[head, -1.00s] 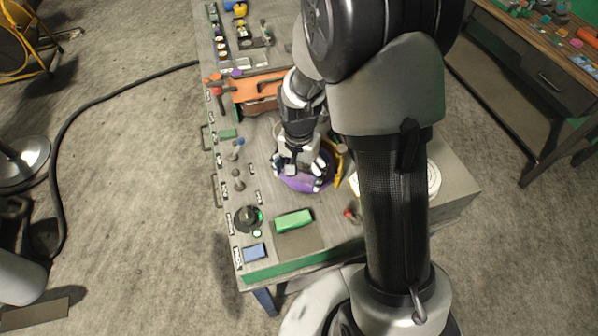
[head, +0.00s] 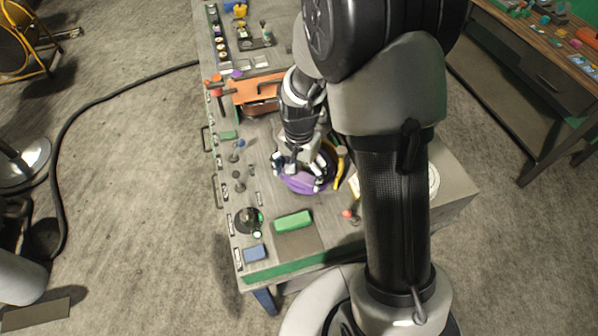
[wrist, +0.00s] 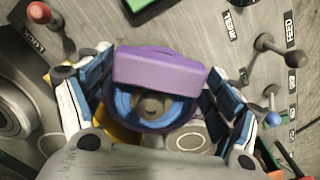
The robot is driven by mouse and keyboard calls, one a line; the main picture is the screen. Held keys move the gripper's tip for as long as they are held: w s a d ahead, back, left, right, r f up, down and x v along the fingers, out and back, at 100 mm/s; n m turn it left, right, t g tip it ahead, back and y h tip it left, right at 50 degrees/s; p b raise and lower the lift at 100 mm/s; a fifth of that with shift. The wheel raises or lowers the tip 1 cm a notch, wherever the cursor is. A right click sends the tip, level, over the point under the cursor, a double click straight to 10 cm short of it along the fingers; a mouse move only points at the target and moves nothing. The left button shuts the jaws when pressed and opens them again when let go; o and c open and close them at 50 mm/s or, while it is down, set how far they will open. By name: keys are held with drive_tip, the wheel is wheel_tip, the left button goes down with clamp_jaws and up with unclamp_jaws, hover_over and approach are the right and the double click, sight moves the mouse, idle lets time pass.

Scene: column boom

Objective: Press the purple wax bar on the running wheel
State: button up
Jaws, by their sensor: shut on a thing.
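The purple wax bar (wrist: 158,70) lies crosswise between the fingers of my gripper (wrist: 155,95) in the wrist view. My gripper is shut on it. Behind the bar is the round wheel (wrist: 150,122), with a purple rim, a blue face and a grey hub. The bar covers the wheel's upper part in that view. I cannot tell whether the two touch or whether the wheel turns. In the head view my gripper (head: 300,165) is over the wheel (head: 308,185), whose purple edge shows below the fingers. The bar cannot be told apart there.
The bench panel carries levers, including a grey-knobbed one (wrist: 266,42) and a blue-knobbed one (wrist: 272,119). A red knob (wrist: 39,12) sits by the LOCK label. A green block (head: 293,220) and a blue block (head: 254,253) lie toward the front. An orange clamp-like fixture (head: 256,90) stands behind.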

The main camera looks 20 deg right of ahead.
drive_tip(key=shift+w+r+p, duration=0.1)
drive_tip(key=shift+r+p, duration=2.15)
drive_tip(key=shift+r, duration=1.2)
